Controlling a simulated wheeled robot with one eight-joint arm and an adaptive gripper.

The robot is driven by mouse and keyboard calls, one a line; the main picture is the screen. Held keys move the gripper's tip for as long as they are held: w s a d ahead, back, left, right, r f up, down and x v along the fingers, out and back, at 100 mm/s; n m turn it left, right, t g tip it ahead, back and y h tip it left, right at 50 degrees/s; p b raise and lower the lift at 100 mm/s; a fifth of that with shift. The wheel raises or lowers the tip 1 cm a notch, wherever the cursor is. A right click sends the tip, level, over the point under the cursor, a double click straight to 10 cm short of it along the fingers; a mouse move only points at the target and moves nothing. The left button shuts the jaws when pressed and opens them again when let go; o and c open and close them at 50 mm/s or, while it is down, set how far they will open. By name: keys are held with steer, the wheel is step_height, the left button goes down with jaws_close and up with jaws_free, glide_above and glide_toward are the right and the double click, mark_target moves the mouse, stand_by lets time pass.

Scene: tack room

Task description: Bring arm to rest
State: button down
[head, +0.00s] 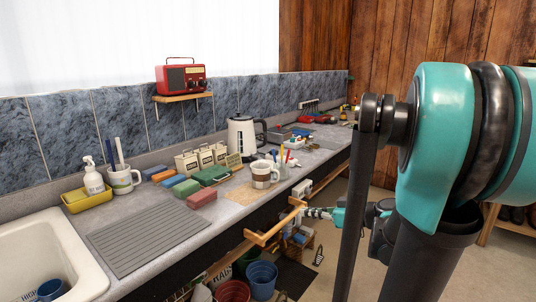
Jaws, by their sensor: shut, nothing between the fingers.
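My arm, teal and dark grey, fills the right side of the head view and hides part of the wooden wall and floor behind it. Its far end reaches left, low in front of the counter.
The grey counter (228,211) holds a patterned mug (264,174), a kettle (242,136), colored blocks and a ribbed drainboard (150,238). A white sink (48,250) is at left. Buckets (262,277) stand below. A red radio (181,76) sits on a wall shelf.

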steer(key=s+a+f+m+g+h, duration=0.1)
steer(key=s+f+m+g+h, duration=0.25)
steer(key=s+f, duration=0.45)
steer(key=s+d+f+m+h, duration=0.4)
steer(key=d+f+m+h, duration=0.2)
steer(key=d+f+h, duration=0.1)
steer(key=shift+s+d+f+g+h, duration=0.25)
steer(key=shift+s+f+g+h, duration=0.15)
steer(key=shift+f, duration=0.4)
steer(key=c, duration=2.3)
jaws_free()
